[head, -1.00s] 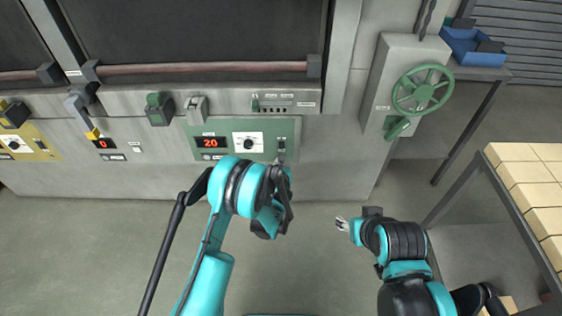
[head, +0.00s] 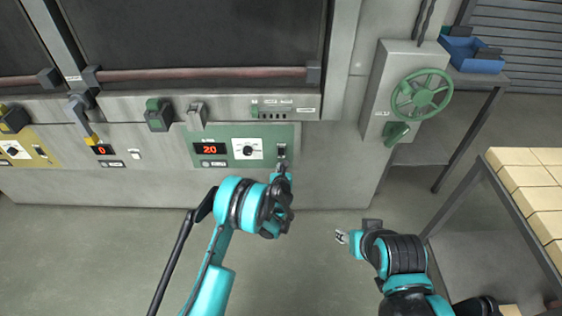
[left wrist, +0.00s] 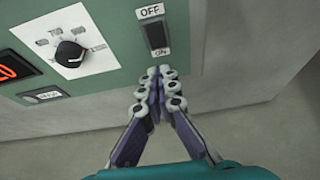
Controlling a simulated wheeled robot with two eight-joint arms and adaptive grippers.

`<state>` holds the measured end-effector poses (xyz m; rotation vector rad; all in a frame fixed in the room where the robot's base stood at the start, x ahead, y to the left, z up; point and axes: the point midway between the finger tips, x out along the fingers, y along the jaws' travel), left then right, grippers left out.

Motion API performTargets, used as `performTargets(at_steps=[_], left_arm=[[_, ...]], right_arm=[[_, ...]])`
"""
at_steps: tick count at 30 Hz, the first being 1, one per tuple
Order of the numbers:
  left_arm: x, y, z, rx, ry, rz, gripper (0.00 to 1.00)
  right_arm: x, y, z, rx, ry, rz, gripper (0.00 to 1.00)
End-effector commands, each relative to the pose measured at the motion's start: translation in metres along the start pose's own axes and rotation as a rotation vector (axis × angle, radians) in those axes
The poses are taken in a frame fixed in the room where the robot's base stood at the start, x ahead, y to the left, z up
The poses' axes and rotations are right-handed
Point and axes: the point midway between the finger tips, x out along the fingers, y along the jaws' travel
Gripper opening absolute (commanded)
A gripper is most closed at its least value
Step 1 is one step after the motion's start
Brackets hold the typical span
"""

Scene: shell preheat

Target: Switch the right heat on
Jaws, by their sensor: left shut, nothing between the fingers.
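The right heat switch (left wrist: 156,34) is a dark rocker on the green panel (head: 230,133), with an OFF label above it and an ON label below it. It also shows in the head view (head: 282,152). My left gripper (left wrist: 158,72) is shut and empty. Its fingertips are just below the switch at the ON label; I cannot tell whether they touch the panel. In the head view my left gripper (head: 282,168) points up at the switch from below. My right gripper (head: 341,237) is low at the right, away from the panel; its fingers look parted.
On the green panel are a red display (head: 209,149) reading 20 and a dial (head: 248,149). A yellow panel (head: 25,152) is at far left. A green handwheel (head: 421,94) is at right. A table with pale blocks (head: 530,185) stands at the right edge.

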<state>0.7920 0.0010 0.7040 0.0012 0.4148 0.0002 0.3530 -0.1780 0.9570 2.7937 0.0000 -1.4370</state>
Motion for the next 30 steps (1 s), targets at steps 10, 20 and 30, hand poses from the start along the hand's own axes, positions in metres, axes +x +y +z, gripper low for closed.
performTargets(at_steps=[10, 20, 30], left_arm=[[0.062, 0.000, 0.006, -0.002, 0.000, 0.000, 0.00], [0.073, 0.000, 0.012, -0.001, 0.000, 0.000, 0.00], [0.062, -0.001, 0.006, -0.001, 0.000, -0.001, 0.00]], right_arm=[[0.021, 0.000, 0.015, 0.000, 0.000, 0.000, 0.47], [0.024, 0.000, 0.017, 0.000, 0.000, 0.000, 0.47], [0.024, 0.000, 0.017, 0.000, 0.000, 0.000, 0.47]])
